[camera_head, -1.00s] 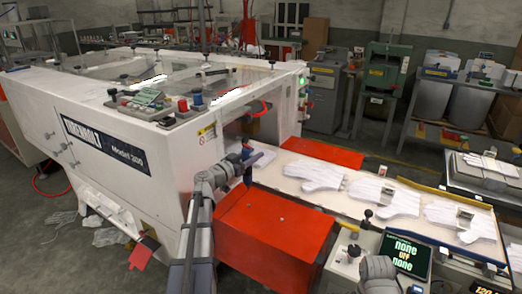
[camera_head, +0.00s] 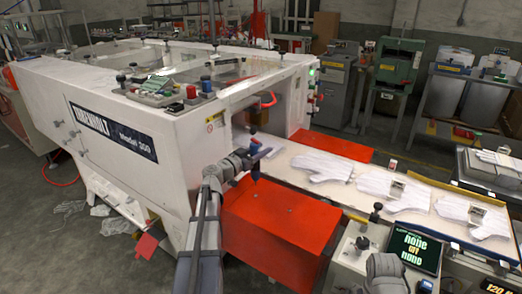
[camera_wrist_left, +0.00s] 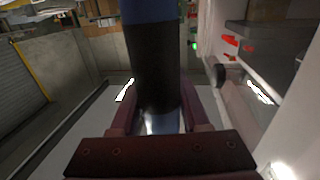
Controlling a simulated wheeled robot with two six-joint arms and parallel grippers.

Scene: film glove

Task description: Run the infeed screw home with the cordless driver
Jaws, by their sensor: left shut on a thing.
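My left gripper (camera_head: 257,156) is in the middle of the head view, above the near-left part of the red cover beside the infeed belt. It is shut on a dark upright tool with blue parts, which looks like the cordless driver (camera_head: 254,169). In the left wrist view the driver (camera_wrist_left: 152,65) is a thick black cylinder with a blue upper part, standing between the fingers. Its lower end points down at the red cover; I cannot tell whether it touches. A small pale spot (camera_head: 289,210) on the cover may be a screw head. I cannot make out the infeed screw with certainty. My right gripper is not in view.
The white machine (camera_head: 140,180) stands close on the left. The belt (camera_head: 285,160) carries several white gloves (camera_head: 321,167) to the right. A control box with a dark display (camera_head: 409,249) stands at the front right, near my grey right arm part.

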